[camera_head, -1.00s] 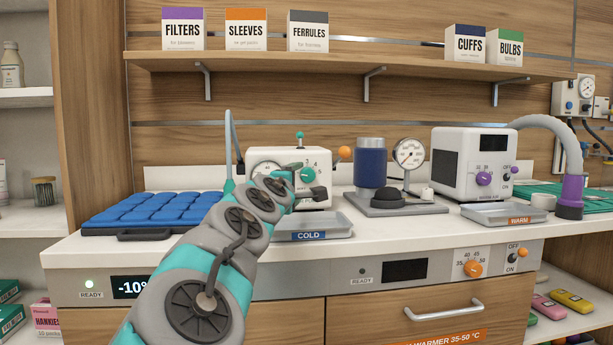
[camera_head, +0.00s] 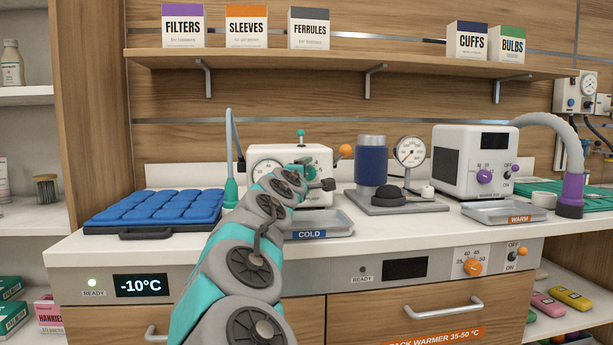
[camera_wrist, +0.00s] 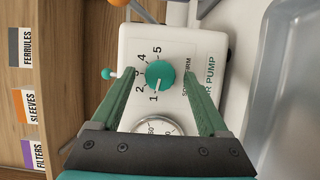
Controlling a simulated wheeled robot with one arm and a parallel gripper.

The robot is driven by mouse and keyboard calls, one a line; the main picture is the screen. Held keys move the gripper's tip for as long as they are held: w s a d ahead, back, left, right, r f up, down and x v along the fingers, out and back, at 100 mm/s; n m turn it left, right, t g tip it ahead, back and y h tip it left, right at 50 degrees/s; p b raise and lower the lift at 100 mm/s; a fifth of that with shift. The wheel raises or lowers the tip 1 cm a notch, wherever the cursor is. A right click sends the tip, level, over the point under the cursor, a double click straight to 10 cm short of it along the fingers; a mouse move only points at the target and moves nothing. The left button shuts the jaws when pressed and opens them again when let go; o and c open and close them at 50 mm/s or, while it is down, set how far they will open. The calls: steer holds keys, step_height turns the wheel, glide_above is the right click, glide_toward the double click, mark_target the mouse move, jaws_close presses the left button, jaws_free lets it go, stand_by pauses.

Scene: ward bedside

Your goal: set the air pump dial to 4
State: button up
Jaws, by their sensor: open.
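The air pump (camera_head: 262,155) is a white box with a round gauge, standing at the back of the counter behind the cold tray. In the wrist view the pump's front (camera_wrist: 205,48) shows a teal dial (camera_wrist: 160,74) ringed by the numbers 1 to 5. The dial's white mark appears to point at 1. My gripper (camera_wrist: 160,71) is open, with its two green fingers on either side of the dial in the picture; I cannot tell whether they touch it. In the head view my wrist hides most of the dial and numbers.
A metal tray labelled COLD (camera_head: 318,226) sits just in front of the pump. A blue cushioned pad (camera_head: 155,210) lies left. A blue cylinder (camera_head: 371,161) and a pressure gauge (camera_head: 410,151) stand right, on a grey base. A shelf (camera_head: 330,60) with boxes runs above.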

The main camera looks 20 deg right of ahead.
jaws_close()
stand_by(0.5)
